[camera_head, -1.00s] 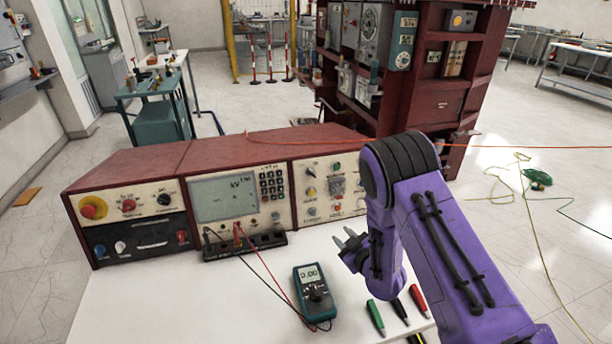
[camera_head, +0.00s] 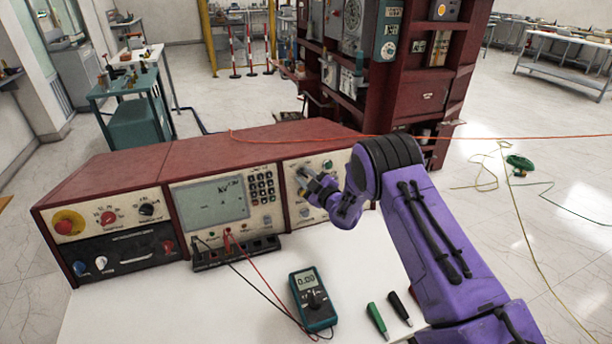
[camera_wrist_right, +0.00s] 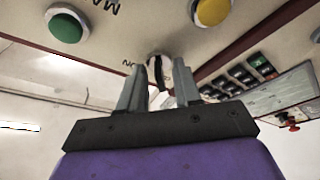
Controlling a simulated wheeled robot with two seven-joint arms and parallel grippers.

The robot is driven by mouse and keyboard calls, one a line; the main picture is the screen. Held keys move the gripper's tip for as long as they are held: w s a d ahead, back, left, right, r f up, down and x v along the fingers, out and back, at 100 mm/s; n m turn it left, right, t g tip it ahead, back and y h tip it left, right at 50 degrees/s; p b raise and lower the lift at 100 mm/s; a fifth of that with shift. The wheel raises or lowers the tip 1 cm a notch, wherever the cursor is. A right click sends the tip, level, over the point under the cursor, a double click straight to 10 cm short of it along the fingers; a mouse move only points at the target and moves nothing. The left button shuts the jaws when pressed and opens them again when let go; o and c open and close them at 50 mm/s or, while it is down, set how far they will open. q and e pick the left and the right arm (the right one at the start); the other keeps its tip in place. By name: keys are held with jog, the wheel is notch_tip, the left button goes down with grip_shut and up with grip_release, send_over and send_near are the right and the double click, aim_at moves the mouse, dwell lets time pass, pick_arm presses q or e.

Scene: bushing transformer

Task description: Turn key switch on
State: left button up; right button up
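A small black key switch (camera_wrist_right: 156,72) sits on the cream right-hand panel (camera_head: 340,160) of the red console, with lettering beside it. My right gripper (camera_head: 308,180) reaches that panel from the front right and covers part of it in the head view. In the right wrist view, my right gripper's two grey fingers (camera_wrist_right: 158,88) are open, one on each side of the key switch, with gaps between them and it. I cannot tell how deep the fingertips reach around it. My left gripper is not in view.
A green button (camera_wrist_right: 65,25) and a yellow button (camera_wrist_right: 212,10) lie close to the fingers. The keypad (camera_head: 262,186) and screen (camera_head: 210,203) are left of the panel. A multimeter (camera_head: 312,298) with leads and probes (camera_head: 377,319) lie on the white table (camera_head: 180,310).

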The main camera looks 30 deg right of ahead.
jog(key=shift+s+r, duration=0.1)
jog(key=shift+s, duration=0.05)
grip_shut()
jog(key=m+h+b, duration=0.2)
jog(key=m, duration=0.5)
jog(key=m+g+h+b, duration=0.1)
jog(key=m+h+b, duration=0.1)
jog(key=m, duration=0.6)
jog(key=m+h+b, duration=0.2)
jog(key=m+h, duration=0.2)
jog(key=m, duration=0.3)
jog(key=shift+w+a+r+m+g+b, duration=0.25)
jog(key=shift+a+r+m+g+b, duration=0.05)
jog(key=shift+a+g+b, duration=0.1)
grip_release()
jog(key=shift+f, duration=0.15)
